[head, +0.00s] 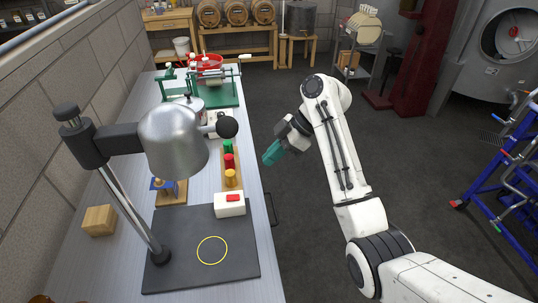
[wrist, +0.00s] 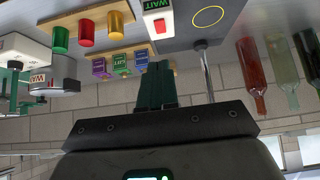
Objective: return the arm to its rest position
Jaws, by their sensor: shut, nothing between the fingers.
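My gripper (head: 272,154) has teal fingers and hangs in the air just right of the workbench's right edge in the head view. My white arm reaches up from the lower right and bends over to it. In the wrist view the fingers (wrist: 157,85) are together and nothing shows between them. No object touches the gripper.
The workbench (head: 205,199) carries a metal lamp-like device (head: 175,140), a dark board (head: 190,275) with a yellow ring, a white box (head: 229,207) and coloured cylinders (head: 230,162). A blue ladder (head: 505,175) stands right. Dark floor between is clear.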

